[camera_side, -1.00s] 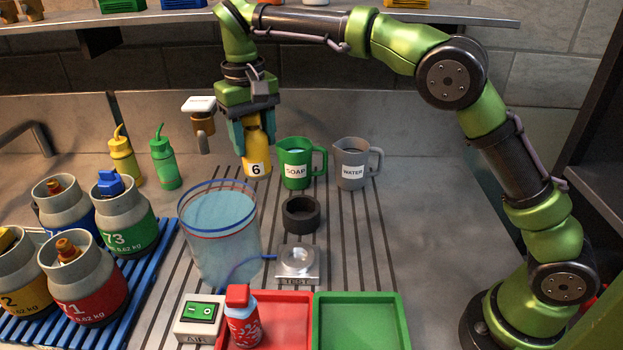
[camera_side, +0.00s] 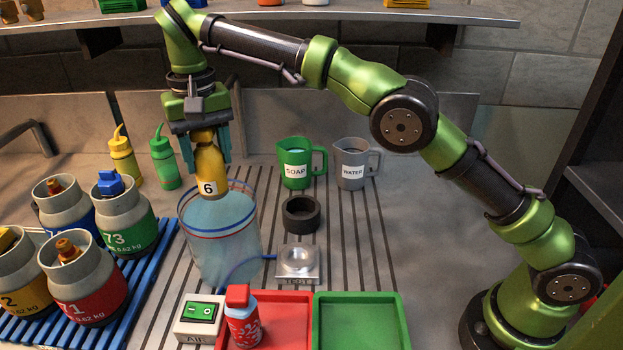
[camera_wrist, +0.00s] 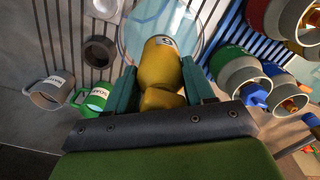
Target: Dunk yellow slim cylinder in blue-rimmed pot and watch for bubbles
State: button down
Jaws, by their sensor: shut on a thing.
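The yellow slim cylinder (camera_side: 210,173), marked 6, hangs nearly upright, slightly tilted, in my gripper (camera_side: 206,145). My gripper is shut on its upper part. The cylinder's lower end is at the far part of the rim of the blue-rimmed pot (camera_side: 221,250) in the side view; I cannot tell whether it is above or inside the opening. The pot is clear, with a blue and a red band near the top. In the wrist view the cylinder (camera_wrist: 160,62) lies between the two teal fingers (camera_wrist: 160,88), with part of the pot (camera_wrist: 133,35) beyond it.
A green SOAP jug (camera_side: 296,163) and grey WATER jug (camera_side: 352,165) stand behind right. A black ring (camera_side: 301,214) and TEST stand (camera_side: 298,262) are right of the pot. Large cylinders, including a red one (camera_side: 88,296), stand left on a blue rack. A red bottle (camera_side: 242,318) stands in front.

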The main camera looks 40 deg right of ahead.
jog(key=shift+f, duration=0.15)
jog(key=shift+f, duration=0.1)
notch_tip(320, 180, down, 16)
dwell(2.0)
dwell(2.7)
